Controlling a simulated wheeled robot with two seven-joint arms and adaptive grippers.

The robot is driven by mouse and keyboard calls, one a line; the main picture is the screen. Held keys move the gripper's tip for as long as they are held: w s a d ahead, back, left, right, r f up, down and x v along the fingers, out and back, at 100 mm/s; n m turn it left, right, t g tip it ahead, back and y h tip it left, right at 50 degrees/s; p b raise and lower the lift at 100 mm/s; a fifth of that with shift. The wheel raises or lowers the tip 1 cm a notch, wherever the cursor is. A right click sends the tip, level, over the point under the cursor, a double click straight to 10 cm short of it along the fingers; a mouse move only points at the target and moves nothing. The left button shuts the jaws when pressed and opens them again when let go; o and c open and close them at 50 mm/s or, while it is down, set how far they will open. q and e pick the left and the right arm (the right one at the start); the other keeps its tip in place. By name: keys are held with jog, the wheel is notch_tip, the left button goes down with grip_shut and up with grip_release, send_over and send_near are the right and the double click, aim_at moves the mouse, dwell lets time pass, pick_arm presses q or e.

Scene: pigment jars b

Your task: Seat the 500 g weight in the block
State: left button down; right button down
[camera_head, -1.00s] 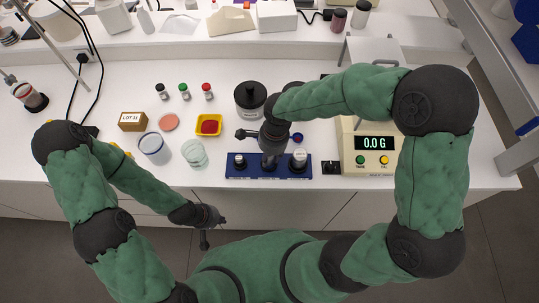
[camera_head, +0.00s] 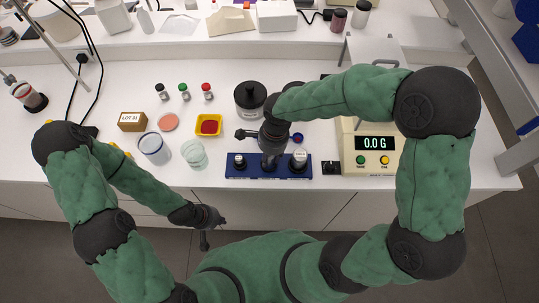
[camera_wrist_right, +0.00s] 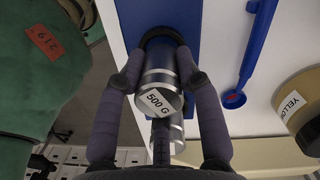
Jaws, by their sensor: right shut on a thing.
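The blue block (camera_head: 270,179) lies along the front of the bench, with silver weights at its left (camera_head: 239,161) and right (camera_head: 298,159) positions. My right gripper (camera_head: 268,160) is over the block's middle. In the right wrist view its two fingers (camera_wrist_right: 165,85) are shut on the silver 500 g weight (camera_wrist_right: 158,100), whose "500 G" label faces the camera. The weight's far end meets a dark ring on the blue block (camera_wrist_right: 140,14); I cannot tell how deep it sits. My left gripper (camera_head: 205,228) hangs before the bench edge, its fingers too small to judge.
The balance (camera_head: 370,160) reads 0.0 G, right of the block. A black-lidded jar (camera_head: 250,98) stands behind my right gripper. A yellow tray of red powder (camera_head: 209,124) and a glass dish (camera_head: 194,153) are to the left. A blue spoon (camera_wrist_right: 248,62) lies beside the block.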

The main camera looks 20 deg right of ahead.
jog(key=shift+f+b, duration=0.8)
jog(key=shift+b, duration=0.05)
dwell(0.6)
jog(key=c, duration=0.8)
grip_release()
jog(key=shift+o, duration=0.2)
jog(key=r, duration=0.4)
jog(key=d+r, duration=0.1)
jog(key=r, duration=0.7)
jog(key=shift+d, duration=0.15)
jog(key=shift+f, duration=0.1)
